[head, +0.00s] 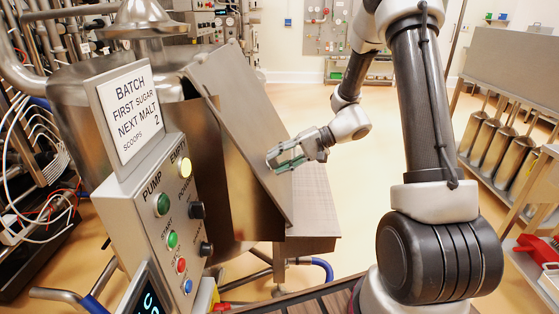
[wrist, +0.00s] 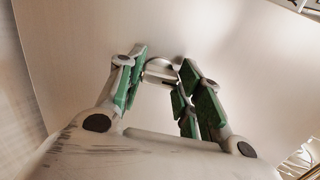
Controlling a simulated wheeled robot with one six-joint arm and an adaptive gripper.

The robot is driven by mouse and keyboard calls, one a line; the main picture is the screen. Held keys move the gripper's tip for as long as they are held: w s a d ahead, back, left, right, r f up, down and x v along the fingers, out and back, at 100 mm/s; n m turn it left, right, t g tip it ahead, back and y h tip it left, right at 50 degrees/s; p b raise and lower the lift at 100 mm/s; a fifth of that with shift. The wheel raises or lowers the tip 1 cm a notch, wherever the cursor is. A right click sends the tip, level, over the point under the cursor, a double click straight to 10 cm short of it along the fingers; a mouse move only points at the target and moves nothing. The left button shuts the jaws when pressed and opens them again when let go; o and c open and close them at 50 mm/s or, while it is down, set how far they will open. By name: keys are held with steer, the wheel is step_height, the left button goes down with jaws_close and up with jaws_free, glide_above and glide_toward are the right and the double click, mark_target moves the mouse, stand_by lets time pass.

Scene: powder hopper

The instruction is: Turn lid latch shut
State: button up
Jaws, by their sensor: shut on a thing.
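The hopper lid (head: 235,125) is a flat grey metal plate, steeply tilted, standing over the hopper (head: 225,185) in the head view. In the wrist view the lid's plain face (wrist: 225,45) fills most of the picture. My gripper (head: 272,160) is at the lid's right-hand face. In the wrist view its green-padded fingers (wrist: 162,72) are shut on a small silvery metal fitting (wrist: 160,70) on the lid. I cannot tell whether this fitting is the handle or the latch; most of it is hidden between the fingers.
A control panel (head: 165,215) with buttons and a batch sign (head: 128,112) stands at the left. A metal step or shelf (head: 315,205) lies below the lid. A rack with metal canisters (head: 490,140) and a red bin (head: 537,247) are at the right. Open floor lies behind my arm.

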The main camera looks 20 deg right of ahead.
steer(key=shift+n, duration=0.5)
steer(key=o, duration=1)
steer(key=v, duration=1.2)
